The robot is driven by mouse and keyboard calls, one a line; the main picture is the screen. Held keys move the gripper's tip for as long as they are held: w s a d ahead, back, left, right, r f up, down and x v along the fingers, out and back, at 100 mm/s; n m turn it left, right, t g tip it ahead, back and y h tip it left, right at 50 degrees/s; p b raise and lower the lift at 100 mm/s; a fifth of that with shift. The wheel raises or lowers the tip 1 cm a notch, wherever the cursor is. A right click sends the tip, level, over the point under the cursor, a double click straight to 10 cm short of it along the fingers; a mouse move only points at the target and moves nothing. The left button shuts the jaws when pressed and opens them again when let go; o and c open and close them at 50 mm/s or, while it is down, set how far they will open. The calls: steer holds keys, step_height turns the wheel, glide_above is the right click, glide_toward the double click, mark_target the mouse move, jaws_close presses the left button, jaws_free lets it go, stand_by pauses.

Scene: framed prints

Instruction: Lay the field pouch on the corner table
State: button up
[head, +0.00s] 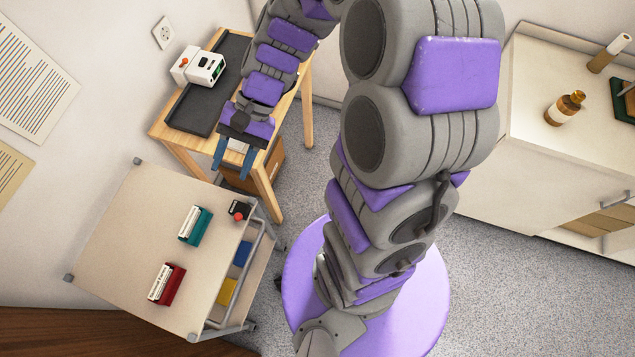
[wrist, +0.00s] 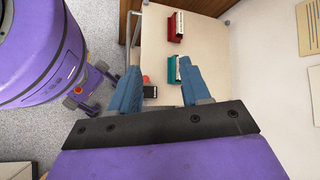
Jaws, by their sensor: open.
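The wooden table (head: 163,129) in the upper left of the head view, by the wall corner, appears to be the corner table. No item is clearly a field pouch. A teal item with a white top (head: 195,225) and a red one like it (head: 166,285) lie on a cart; both also show in the wrist view, teal (wrist: 171,69) and red (wrist: 176,27). My gripper (head: 234,160) is open above the gap between the table's front and the cart. In the wrist view, its blue fingers (wrist: 160,75) point towards the cart top, with nothing seen held.
The beige cart (head: 135,235) has a small black and red item (head: 239,210) at its edge. A dark mat (head: 191,108) and a white device (head: 205,66) occupy much of the table. A counter (head: 535,85) with bottles stands at right.

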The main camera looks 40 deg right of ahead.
steer(key=s+d+r+n+h, duration=0.2)
steer(key=s+d+n+h, duration=0.1)
steer(key=s, duration=0.5)
steer(key=s+d+r+n+t+h, duration=0.1)
steer(key=s+d+r+n+h, duration=0.2)
steer(key=s, duration=0.5)
steer(key=d+n+h, duration=0.1)
steer(key=d+h, duration=0.1)
steer(key=shift+s+d+r+h, duration=0.15)
steer(key=shift+d+r+h, duration=0.1)
steer(key=shift+r+h, duration=0.05)
steer(key=shift+a, duration=0.3)
